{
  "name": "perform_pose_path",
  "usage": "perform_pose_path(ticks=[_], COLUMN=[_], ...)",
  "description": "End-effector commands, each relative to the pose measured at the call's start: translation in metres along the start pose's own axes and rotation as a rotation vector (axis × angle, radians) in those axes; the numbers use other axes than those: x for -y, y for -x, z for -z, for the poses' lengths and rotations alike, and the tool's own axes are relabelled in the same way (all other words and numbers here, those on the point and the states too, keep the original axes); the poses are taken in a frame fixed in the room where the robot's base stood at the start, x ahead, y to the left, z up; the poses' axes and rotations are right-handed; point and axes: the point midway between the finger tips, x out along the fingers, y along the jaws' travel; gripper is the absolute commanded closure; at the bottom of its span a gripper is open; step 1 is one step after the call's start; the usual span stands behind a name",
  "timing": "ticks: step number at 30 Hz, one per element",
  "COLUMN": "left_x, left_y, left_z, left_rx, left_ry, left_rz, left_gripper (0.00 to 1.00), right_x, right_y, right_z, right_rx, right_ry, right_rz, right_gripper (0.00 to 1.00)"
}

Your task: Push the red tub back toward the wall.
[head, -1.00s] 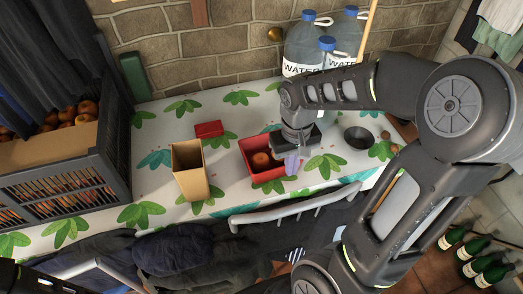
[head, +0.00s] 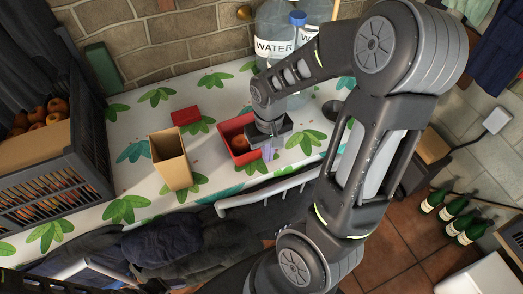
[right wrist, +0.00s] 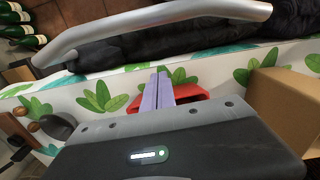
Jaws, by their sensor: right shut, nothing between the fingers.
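The red tub (head: 224,128) stands upright on the leaf-patterned table in the head view, with a round reddish fruit (head: 239,142) inside. My right gripper (head: 268,152) is shut and empty. Its purple fingers are low at the tub's front right side and its body covers that part of the rim. In the right wrist view the shut fingers (right wrist: 158,92) show in front of part of the red tub (right wrist: 192,91). I cannot tell whether they touch it. My left gripper is not in view.
A tan open carton (head: 172,172) stands left of the tub and a small red box (head: 186,115) behind left. Water bottles (head: 275,48) stand by the brick wall (head: 165,45). A dark bowl (head: 331,108) is at right. Tablecloth behind the tub is bare.

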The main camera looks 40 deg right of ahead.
Motion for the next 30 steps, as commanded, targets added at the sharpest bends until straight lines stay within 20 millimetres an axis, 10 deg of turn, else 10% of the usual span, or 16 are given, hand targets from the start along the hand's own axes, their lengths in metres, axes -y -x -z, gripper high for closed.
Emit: perform_pose_path(ticks=[7, 30], left_x=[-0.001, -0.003], left_y=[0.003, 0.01], left_z=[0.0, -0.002], left_rx=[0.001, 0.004], left_ry=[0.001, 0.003], left_rz=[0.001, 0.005], left_gripper=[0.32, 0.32], right_x=[0.0, -0.001], right_y=[-0.048, -0.047], right_z=[0.001, 0.045], right_rx=[0.004, -0.002], right_ry=[0.0, 0.0], right_rz=[-0.001, -0.001], right_gripper=[1.0, 1.0])
